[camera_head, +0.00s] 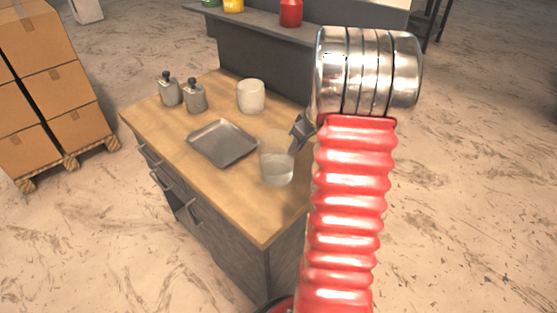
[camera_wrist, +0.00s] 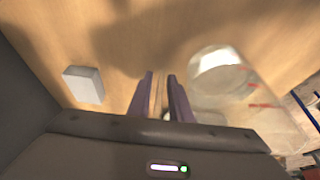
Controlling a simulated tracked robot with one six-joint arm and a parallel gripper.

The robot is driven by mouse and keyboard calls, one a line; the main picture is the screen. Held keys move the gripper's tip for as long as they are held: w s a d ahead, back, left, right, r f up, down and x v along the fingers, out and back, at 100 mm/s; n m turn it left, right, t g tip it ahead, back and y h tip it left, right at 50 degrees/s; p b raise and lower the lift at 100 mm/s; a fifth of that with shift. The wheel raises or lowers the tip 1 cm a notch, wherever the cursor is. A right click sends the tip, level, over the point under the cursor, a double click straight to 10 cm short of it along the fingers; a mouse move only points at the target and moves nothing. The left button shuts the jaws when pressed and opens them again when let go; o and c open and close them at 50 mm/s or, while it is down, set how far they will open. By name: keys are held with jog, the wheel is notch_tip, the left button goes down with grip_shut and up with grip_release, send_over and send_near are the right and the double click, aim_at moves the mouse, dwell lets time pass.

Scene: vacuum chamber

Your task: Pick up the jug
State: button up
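A clear, see-through vessel, which I take to be the jug (camera_head: 277,163), stands upright on the wooden top of a cabinet, near its right side. It also shows in the wrist view (camera_wrist: 245,98), right of my fingers, with red marks on its side. My gripper (camera_wrist: 160,75) points down at the wooden top. Its two fingers are a little apart, with bare wood showing between them. The jug is beside the fingers, not between them. In the head view, only a dark part of my gripper shows just right of the jug; my arm hides the rest.
A grey metal tray (camera_head: 222,142) lies left of the jug. A white jar (camera_head: 251,97) and two grey bottles (camera_head: 182,94) stand farther back. A white block (camera_wrist: 84,85) is left of my fingers in the wrist view. Stacked cartons (camera_head: 45,90) stand on the floor at left.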

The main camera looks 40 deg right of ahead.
jog(key=shift+c, duration=0.6)
grip_shut()
dwell(1.1)
